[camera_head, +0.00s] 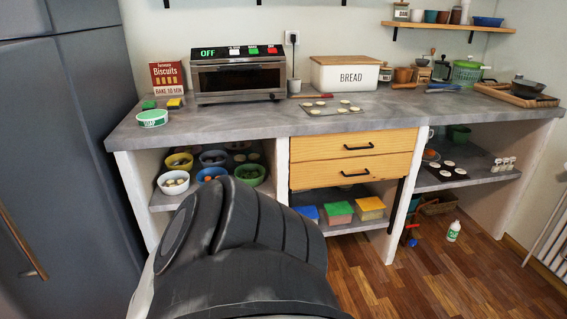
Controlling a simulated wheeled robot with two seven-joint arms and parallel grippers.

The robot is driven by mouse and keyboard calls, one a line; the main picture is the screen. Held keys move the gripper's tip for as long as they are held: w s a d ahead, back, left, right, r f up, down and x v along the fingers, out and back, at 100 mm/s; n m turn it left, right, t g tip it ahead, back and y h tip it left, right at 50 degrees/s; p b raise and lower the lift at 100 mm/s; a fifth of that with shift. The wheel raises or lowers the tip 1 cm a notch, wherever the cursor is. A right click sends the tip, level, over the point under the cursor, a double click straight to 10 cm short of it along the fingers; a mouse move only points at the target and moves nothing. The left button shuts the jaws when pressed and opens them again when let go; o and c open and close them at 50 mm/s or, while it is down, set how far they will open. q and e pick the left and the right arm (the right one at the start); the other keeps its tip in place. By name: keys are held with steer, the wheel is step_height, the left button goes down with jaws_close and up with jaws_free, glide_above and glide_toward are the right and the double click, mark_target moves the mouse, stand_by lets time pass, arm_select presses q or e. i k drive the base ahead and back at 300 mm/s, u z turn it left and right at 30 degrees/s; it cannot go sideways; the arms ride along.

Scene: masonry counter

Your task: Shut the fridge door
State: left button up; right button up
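The fridge (98,80) is a tall dark blue-grey cabinet along the left edge. Its front panel (30,120) carries a wooden bar handle (22,243) low at the far left. A dark seam runs down between the front panel and the body. I cannot tell whether the door is fully shut or slightly ajar, and the fridge is cut off by the picture's edge. A black arm link of mine fills the bottom middle. Neither gripper shows.
A grey counter (420,112) stands right of the fridge, holding a toaster oven (237,82), a bread box (345,75) and a soap tub (152,118). Several bowls sit on the shelf below. A spray bottle (453,232) stands on the wooden floor (420,285), which is largely clear at lower right.

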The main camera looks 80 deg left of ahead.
mark_target(65, 253)
steer(key=u, duration=3.95)
steer(key=i, duration=0.5)
steer(key=u, duration=0.5)
steer(key=k, duration=0.6)
steer(key=u, duration=0.25)
steer(key=i, duration=0.45)
steer(key=u, duration=0.05)
